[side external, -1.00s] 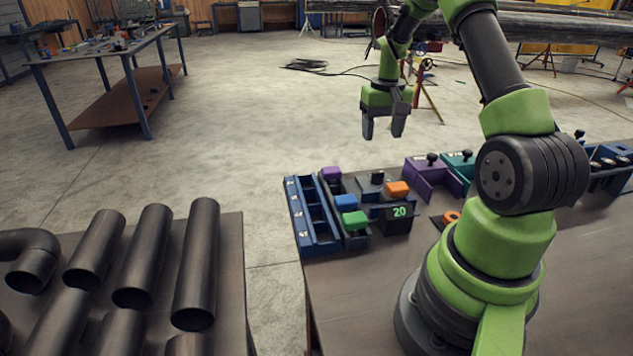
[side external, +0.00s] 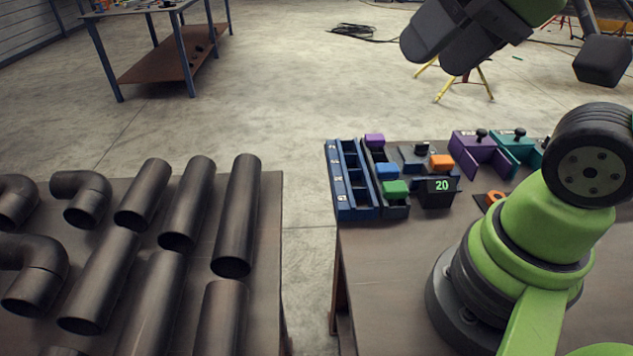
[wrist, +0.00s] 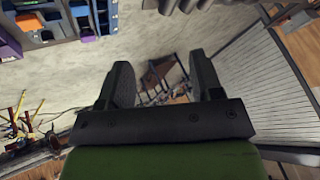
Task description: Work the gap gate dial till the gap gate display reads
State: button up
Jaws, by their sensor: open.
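The only lit display (side external: 441,185) reads 20 in green digits on a small dark box. I take it for the gap gate display, though no label is legible. A black knob (side external: 421,149) stands on the grey unit behind it; I cannot tell whether it is the gap gate dial. My gripper (side external: 438,57) is high at the top of the side view, well above the bench and apart from these things. In the wrist view my gripper (wrist: 160,62) is open with nothing between its fingers.
An orange block (side external: 441,161) sits by the display. Blue (side external: 387,171), green (side external: 396,187) and purple (side external: 374,139) blocks sit in a dark tray beside a blue rack (side external: 335,185). Purple (side external: 478,155) and teal (side external: 522,148) knobbed fixtures stand right. Dark pipes (side external: 240,215) fill the left table.

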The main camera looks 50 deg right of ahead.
jog(key=shift+s+a+f, duration=0.1)
jog(key=shift+s+a, duration=0.2)
jog(key=shift+s, duration=0.2)
dwell(2.6)
